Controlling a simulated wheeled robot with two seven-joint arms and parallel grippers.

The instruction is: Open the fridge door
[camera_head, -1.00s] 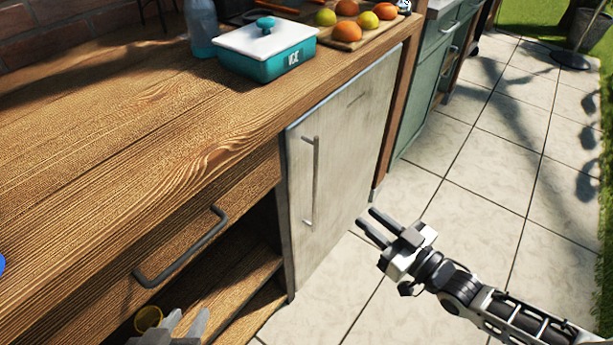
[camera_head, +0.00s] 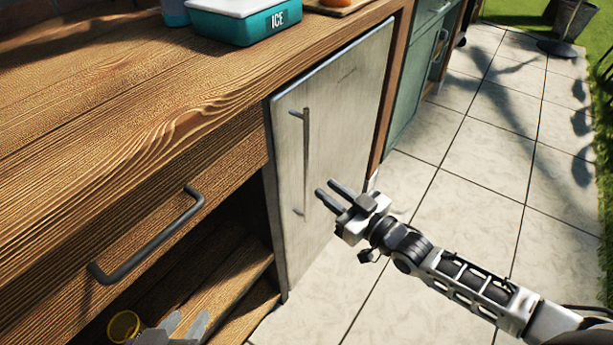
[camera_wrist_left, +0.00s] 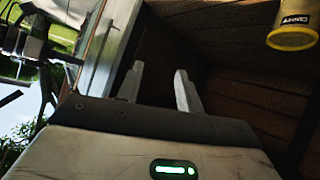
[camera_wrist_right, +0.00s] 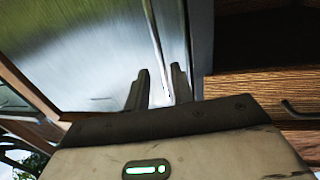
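The fridge door (camera_head: 340,130) is a brushed metal panel below the wooden counter, and it looks shut. Its long vertical bar handle (camera_head: 306,160) is near the door's left edge. My right gripper (camera_head: 328,197) is open and empty, just right of the handle's lower part. In the right wrist view the handle (camera_wrist_right: 155,40) runs down toward the gap between the right gripper's fingers (camera_wrist_right: 160,88); contact cannot be told. My left gripper (camera_head: 188,328) is low at the open shelf, left of the fridge. In the left wrist view its fingers (camera_wrist_left: 158,82) are apart and empty.
A drawer with a dark handle (camera_head: 150,245) is left of the fridge. A yellow can (camera_head: 124,326) sits on the shelf near my left gripper. A teal ice box (camera_head: 245,22) stands on the counter. Tiled floor (camera_head: 450,200) right of the fridge is clear.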

